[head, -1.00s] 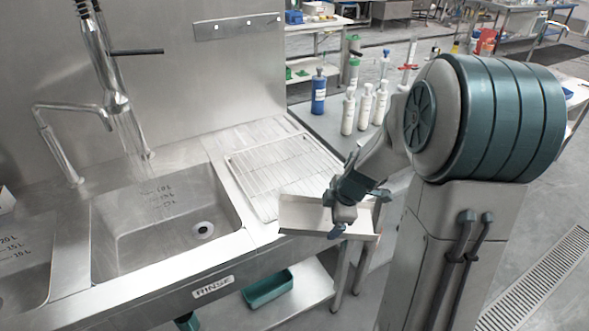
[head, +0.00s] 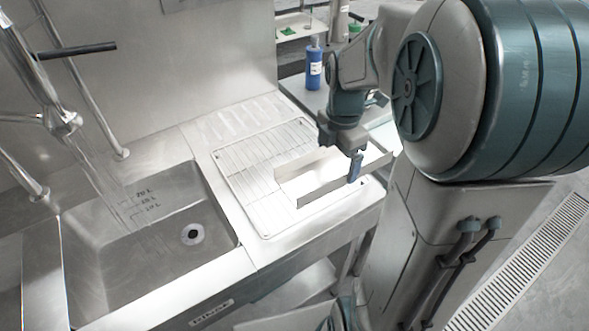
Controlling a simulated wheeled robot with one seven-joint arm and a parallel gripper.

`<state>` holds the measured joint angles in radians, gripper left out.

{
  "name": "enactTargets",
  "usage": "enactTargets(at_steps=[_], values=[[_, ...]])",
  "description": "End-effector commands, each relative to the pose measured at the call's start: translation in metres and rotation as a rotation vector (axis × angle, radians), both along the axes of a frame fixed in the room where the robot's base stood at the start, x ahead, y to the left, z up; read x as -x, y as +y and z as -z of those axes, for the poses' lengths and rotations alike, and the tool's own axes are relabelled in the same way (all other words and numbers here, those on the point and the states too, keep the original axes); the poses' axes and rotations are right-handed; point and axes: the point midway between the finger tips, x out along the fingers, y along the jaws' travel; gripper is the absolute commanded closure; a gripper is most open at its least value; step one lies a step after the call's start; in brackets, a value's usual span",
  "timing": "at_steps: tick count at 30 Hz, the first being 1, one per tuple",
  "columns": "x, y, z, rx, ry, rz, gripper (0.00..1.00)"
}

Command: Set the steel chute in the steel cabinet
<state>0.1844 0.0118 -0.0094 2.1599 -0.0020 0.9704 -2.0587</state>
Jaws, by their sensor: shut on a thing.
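The steel chute (head: 321,190) is a pale, open channel with upright side walls. It shows in the head view over the right part of the wire rack, with its right end past the rack. My gripper (head: 354,171) points down and is shut on the chute near its right half. One blue fingertip shows outside the near wall; the other finger is hidden. I cannot tell whether the chute touches the rack or hangs just above it. I cannot make out the steel cabinet in this view.
The wire rack (head: 243,180) lies on the ribbed drainboard. A deep sink basin (head: 150,245) is left of it, with a tap (head: 62,118) above it. A blue bottle (head: 314,70) stands behind the rack. A floor grate (head: 520,265) runs at the right.

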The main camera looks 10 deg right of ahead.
Motion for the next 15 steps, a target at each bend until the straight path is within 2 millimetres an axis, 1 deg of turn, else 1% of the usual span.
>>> enactTargets(at_steps=[5,8,15], values=[[-0.002,0.001,0.001,0.0,-0.001,0.001,0.48],[-0.009,0.006,0.006,-0.001,0.002,-0.001,0.48],[-0.046,0.033,0.033,-0.002,0.003,-0.003,0.48]])
